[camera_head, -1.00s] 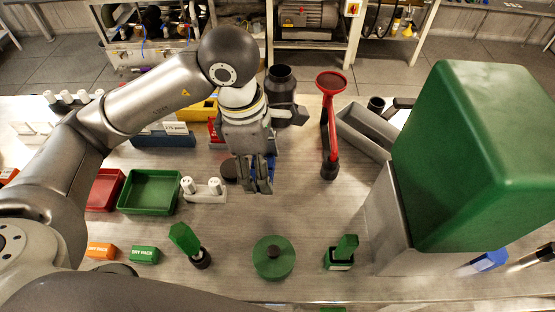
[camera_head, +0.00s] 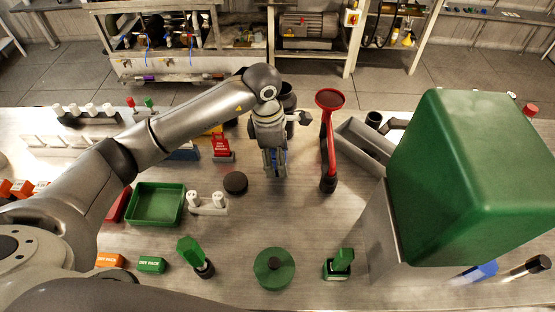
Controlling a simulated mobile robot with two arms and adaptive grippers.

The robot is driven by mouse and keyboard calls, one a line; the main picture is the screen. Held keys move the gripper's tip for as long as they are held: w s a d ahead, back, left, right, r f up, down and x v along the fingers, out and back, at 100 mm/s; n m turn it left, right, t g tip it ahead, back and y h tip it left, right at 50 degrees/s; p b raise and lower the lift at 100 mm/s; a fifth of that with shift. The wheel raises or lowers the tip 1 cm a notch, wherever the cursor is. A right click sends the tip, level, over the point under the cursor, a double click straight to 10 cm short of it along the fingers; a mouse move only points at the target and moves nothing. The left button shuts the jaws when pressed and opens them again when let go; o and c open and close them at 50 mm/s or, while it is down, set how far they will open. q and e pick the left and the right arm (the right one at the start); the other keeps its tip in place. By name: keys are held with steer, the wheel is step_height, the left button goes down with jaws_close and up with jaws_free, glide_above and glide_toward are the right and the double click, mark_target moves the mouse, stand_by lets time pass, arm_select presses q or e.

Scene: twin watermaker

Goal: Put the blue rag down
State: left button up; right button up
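My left gripper (camera_head: 274,168) points down over the middle of the steel table, left of the red funnel. Its fingers look close together. A little blue material, apparently the blue rag (camera_head: 285,158), shows at the fingers; most of it is hidden by them. I cannot tell whether the rag touches the table. My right gripper is not in view.
A red funnel (camera_head: 329,140) stands right of the gripper, and a black disc (camera_head: 235,182) lies left. A green tray (camera_head: 156,204) is farther left. A large green-topped box (camera_head: 470,180) fills the right. Bare table (camera_head: 300,215) lies in front of the gripper.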

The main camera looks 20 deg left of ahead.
arm_select(q)
steer(key=shift+w+f, duration=0.45)
steer(key=shift+f, duration=0.1)
step_height(320, 180, down, 3)
steer(key=shift+r+p, duration=0.1)
steer(key=shift+p, duration=0.9)
steer(key=shift+a, duration=0.1)
steer(key=shift+f, duration=0.2)
steer(key=shift+f+b, duration=0.15)
steer(key=shift+b, duration=0.15)
steer(key=o, duration=1)
